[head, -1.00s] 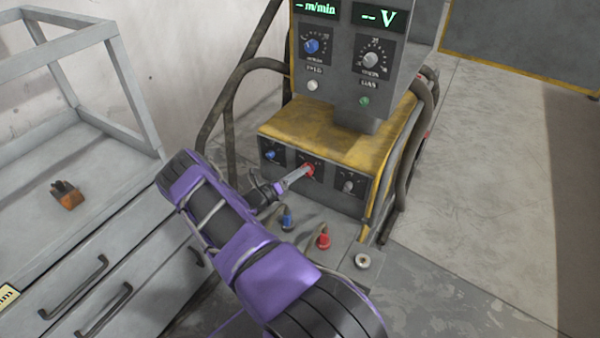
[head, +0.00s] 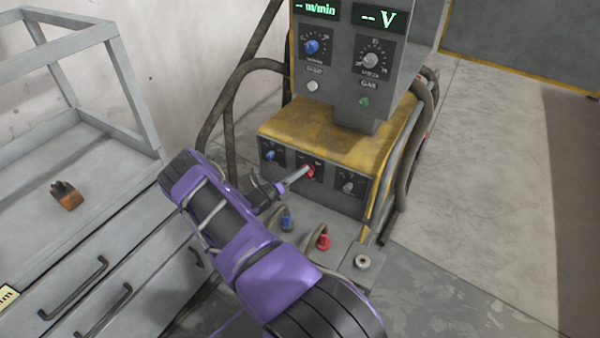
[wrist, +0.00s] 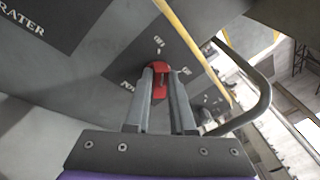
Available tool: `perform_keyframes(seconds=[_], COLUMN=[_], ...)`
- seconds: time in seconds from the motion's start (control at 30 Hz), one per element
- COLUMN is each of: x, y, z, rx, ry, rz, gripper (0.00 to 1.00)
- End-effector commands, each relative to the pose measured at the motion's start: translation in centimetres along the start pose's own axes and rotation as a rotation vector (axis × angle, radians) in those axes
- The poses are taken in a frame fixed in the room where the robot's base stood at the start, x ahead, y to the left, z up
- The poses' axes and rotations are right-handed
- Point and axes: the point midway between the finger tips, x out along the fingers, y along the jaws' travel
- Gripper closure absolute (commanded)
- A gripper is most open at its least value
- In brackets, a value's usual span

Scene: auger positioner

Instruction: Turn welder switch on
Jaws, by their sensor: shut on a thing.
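The welder (head: 330,125) stands in the middle of the head view, grey with a yellow top on its lower box. Its red switch (head: 308,171) is on the lower front panel, between a blue knob (head: 270,155) and a grey knob (head: 348,187). My gripper (head: 301,175) reaches it from the left, with its fingertips at the red switch. In the wrist view the two grey fingers (wrist: 162,82) are shut on the red switch (wrist: 159,88), one on either side. The fingers hide part of it.
Thick hoses (head: 232,95) curve beside the welder. A grey workbench (head: 100,220) with drawers stands at the left. The floor at the right is clear.

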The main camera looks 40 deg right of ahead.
Motion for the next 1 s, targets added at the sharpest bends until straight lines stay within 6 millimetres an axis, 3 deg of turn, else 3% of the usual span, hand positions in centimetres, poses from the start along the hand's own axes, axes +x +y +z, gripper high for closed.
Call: perform_keyframes(seconds=[0.37,1.0], x=[0.0,0.2], y=[-0.3,-1.3], z=[0.1,0.2], rx=[0.143,0.709], ry=[0.03,0.145], rz=[0.028,0.139], gripper=[1.0,1.0])
